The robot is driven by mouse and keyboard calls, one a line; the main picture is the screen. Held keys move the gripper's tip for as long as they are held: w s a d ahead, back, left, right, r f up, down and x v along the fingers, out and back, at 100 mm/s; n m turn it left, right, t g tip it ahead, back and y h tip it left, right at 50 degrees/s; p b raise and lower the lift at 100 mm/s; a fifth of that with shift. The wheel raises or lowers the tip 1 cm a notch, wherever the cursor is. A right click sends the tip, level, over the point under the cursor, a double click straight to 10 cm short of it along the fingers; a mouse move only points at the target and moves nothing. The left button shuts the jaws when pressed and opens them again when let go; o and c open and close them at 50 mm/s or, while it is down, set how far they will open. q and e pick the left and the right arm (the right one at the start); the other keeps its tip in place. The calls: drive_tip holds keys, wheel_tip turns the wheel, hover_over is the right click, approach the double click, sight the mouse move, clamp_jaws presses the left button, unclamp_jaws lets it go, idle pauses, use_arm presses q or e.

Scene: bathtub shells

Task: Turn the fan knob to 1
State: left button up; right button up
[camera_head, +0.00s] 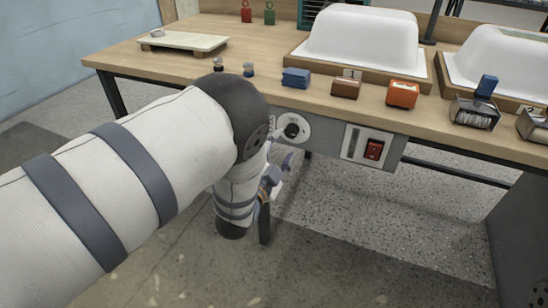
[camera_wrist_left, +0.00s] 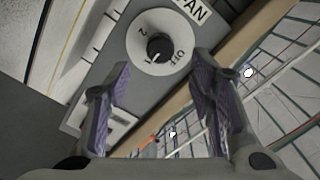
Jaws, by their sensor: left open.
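The fan knob (camera_wrist_left: 160,47) is a small black knob on a round white dial with the marks 2, 1 and OFF, under a FAN label (camera_wrist_left: 192,9). A white mark on its edge seems to face the 1. In the head view the knob (camera_head: 291,130) sits on the grey panel at the table's front edge. My left gripper (camera_head: 280,168) is just below the dial in the head view. In the left wrist view its purple-padded fingers (camera_wrist_left: 163,75) are open and empty, spread on either side below the knob, apart from it. My right gripper is out of view.
A red rocker switch (camera_head: 374,149) is on the panel right of the dial. Blue (camera_head: 296,77), brown (camera_head: 345,88) and orange (camera_head: 402,93) blocks stand along the table edge above. White tub shells (camera_head: 364,40) stand behind. The floor in front is clear.

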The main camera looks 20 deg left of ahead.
use_arm(q)
drive_tip(key=s, duration=0.6)
drive_tip(key=shift+s+a, duration=0.15)
drive_tip(key=shift+s, duration=0.15)
